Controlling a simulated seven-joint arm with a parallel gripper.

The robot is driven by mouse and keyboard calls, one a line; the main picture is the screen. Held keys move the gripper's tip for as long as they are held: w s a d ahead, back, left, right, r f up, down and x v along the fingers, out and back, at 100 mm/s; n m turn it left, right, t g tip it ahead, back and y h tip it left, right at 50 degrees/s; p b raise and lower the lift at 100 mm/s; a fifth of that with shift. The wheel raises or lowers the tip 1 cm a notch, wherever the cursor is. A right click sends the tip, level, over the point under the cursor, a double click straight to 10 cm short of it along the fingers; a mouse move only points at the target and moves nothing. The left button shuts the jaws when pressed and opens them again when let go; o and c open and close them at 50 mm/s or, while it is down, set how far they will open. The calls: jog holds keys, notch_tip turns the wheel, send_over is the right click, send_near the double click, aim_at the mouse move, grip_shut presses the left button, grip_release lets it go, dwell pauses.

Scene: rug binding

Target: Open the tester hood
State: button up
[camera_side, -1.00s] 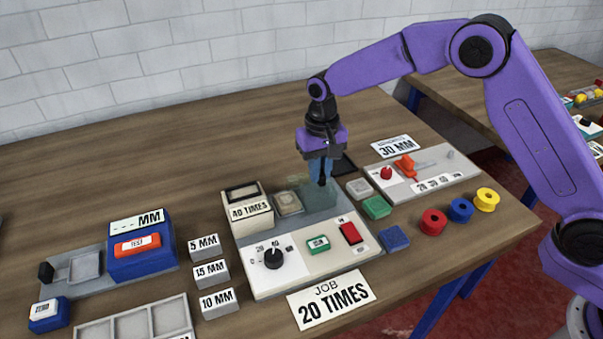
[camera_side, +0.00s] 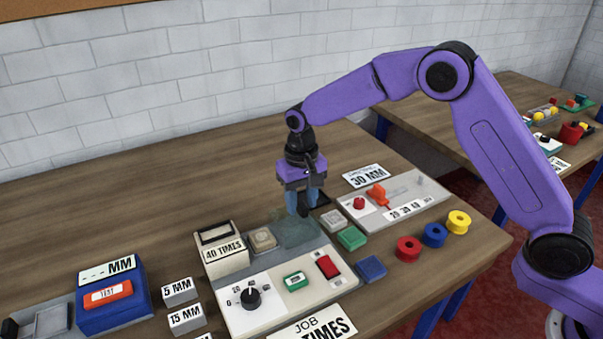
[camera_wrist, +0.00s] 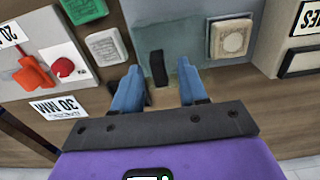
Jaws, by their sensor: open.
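The tester (camera_side: 262,305) is a pale console with a black dial, a green button and a red switch. Its hood (camera_side: 292,232) is a translucent greenish cover on the grey back part; it also shows in the wrist view (camera_wrist: 180,50). I cannot tell clearly how far it is lifted. A black upright handle (camera_wrist: 157,66) stands at the hood's edge in the wrist view. My gripper (camera_side: 304,208) is open above the hood's far edge. In the wrist view its blue fingertips (camera_wrist: 158,72) lie on either side of the handle, with gaps. Contact is not visible.
A "40 TIMES" display (camera_side: 226,256) and a beige square pad (camera_side: 263,239) sit left of the hood. White (camera_side: 334,219) and green (camera_side: 351,238) blocks lie close on its right. A grey device with a red knob (camera_side: 359,203) stands further right. Bare table lies behind.

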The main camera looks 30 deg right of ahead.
notch_tip(320, 180, up, 17)
dwell(0.4)
dwell(0.5)
jog(key=s+d+f+n, duration=0.2)
jog(key=s+d+n, duration=0.2)
jog(key=s, duration=0.8)
jog(key=s+d+f+n, duration=0.3)
jog(key=s+d, duration=0.5)
jog(key=s, duration=0.4)
jog(key=s+d+f+n, duration=0.3)
jog(key=s+d+n, duration=0.2)
jog(key=s, duration=0.7)
jog(key=shift+s+d+n, duration=0.3)
jog(key=shift+s+d, duration=0.05)
jog(key=shift+d, duration=0.75)
